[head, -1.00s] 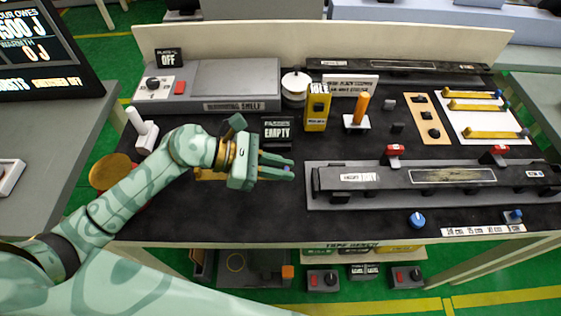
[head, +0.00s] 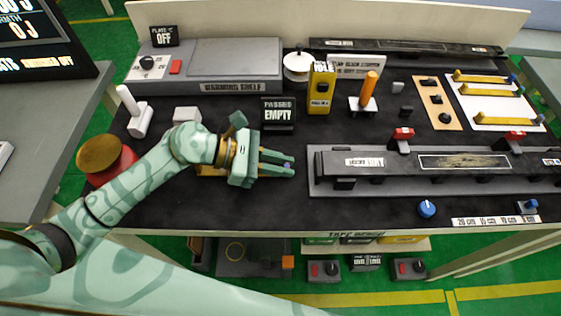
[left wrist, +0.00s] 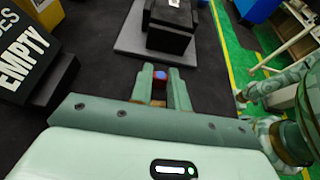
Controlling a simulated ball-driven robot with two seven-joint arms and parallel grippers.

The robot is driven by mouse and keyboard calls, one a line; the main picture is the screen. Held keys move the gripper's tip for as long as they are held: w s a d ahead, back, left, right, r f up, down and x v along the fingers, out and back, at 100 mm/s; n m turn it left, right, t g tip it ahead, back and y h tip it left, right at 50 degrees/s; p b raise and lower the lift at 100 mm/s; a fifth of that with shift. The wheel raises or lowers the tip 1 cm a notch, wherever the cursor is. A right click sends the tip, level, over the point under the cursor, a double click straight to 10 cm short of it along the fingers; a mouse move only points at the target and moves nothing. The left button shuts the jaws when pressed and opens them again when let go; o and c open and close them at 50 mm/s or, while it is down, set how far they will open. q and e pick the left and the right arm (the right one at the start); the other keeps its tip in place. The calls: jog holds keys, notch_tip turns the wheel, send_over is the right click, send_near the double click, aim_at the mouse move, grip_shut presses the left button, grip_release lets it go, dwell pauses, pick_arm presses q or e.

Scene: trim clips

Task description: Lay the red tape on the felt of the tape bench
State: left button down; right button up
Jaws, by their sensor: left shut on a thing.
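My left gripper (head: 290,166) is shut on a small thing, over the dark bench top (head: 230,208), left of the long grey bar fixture. In the left wrist view, the held thing (left wrist: 160,76) shows a blue face and a red side between the fingertips. The fingers hide most of it, so I cannot tell if it is the red tape. I cannot tell how high it is above the dark surface, or whether that surface is the felt.
The bar fixture (head: 345,182) with red clamps (head: 402,134) stands to the right. Behind the gripper is a black "EMPTY" sign (head: 278,115). A red cylinder with a tan top (head: 104,155) stands at the left. The bench's front middle is clear.

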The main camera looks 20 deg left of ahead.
pick_arm(q)
jog(key=c, duration=1.3)
grip_release()
notch_tip(320, 180, up, 3)
jog(key=shift+f+p, duration=0.15)
jog(key=shift+p, duration=0.3)
jog(key=s+d+r+p, duration=0.1)
jog(key=s+r, duration=0.2)
jog(key=s, duration=0.1)
jog(key=s+d+r+p, duration=0.1)
jog(key=s+r+p, duration=0.1)
jog(key=s+r, duration=0.2)
jog(key=s+d+r+p, duration=0.1)
jog(key=s+r+p, duration=0.1)
jog(key=s, duration=0.3)
jog(key=shift+s+d+r, duration=0.2)
jog(key=shift+s+r, duration=0.1)
jog(key=shift+r, duration=0.35)
